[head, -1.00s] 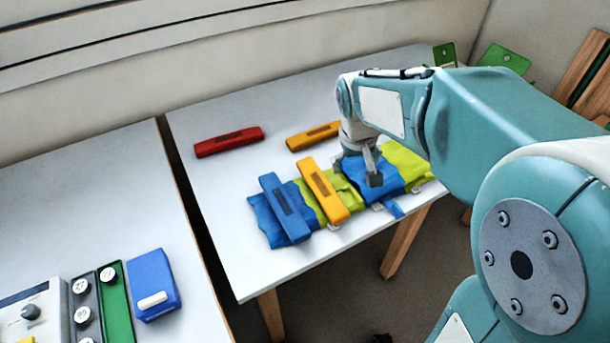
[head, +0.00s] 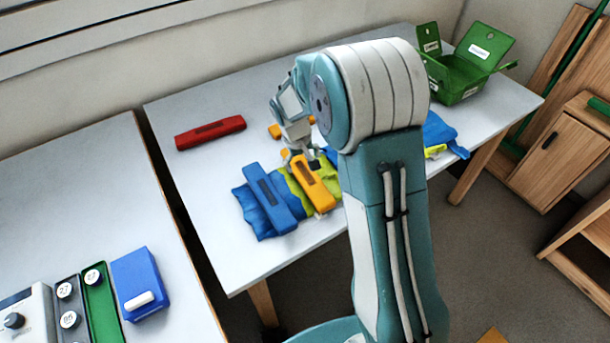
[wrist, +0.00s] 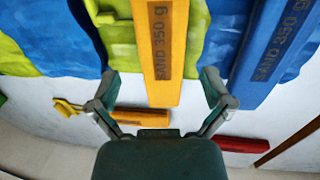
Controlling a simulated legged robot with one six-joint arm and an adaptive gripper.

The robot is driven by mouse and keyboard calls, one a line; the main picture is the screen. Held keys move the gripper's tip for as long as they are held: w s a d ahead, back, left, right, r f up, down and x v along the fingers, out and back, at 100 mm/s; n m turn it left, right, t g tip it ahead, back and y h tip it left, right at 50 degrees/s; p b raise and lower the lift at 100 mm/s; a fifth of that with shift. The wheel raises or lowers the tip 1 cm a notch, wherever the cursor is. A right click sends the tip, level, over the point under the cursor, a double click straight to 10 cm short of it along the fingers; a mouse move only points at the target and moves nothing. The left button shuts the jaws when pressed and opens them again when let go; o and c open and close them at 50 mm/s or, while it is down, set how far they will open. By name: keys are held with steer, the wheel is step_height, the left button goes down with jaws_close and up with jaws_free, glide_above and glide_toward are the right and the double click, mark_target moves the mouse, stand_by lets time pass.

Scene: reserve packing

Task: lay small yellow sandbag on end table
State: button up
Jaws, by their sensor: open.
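A yellow sandbag bar (head: 314,183), marked "SAND 350 g" in the wrist view (wrist: 160,45), lies across blue and lime-green cloth bags near the front edge of a white table (head: 200,185). My gripper (head: 303,160) is open just above its far end. In the wrist view the fingers (wrist: 160,92) are spread to either side of the bar, and nothing is held. Another yellow bar (head: 275,131) lies behind, partly hidden by my gripper; it also shows in the wrist view (wrist: 140,118). I cannot tell which surface is the end table.
A blue sandbag bar (head: 270,198) lies close left of the yellow one. A red bar (head: 210,132) lies at the back left. An open green box (head: 455,80) stands at the far right. A left table (head: 60,210) holds a blue box (head: 143,282). A wooden cabinet (head: 560,160) stands right.

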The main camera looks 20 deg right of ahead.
mark_target(305, 173)
steer(key=f, duration=0.6)
steer(key=shift+w+d, duration=0.2)
steer(key=shift+d, duration=0.15)
steer(key=shift+r, duration=0.1)
steer(key=shift+c, duration=0.3)
steer(key=c, duration=1.2)
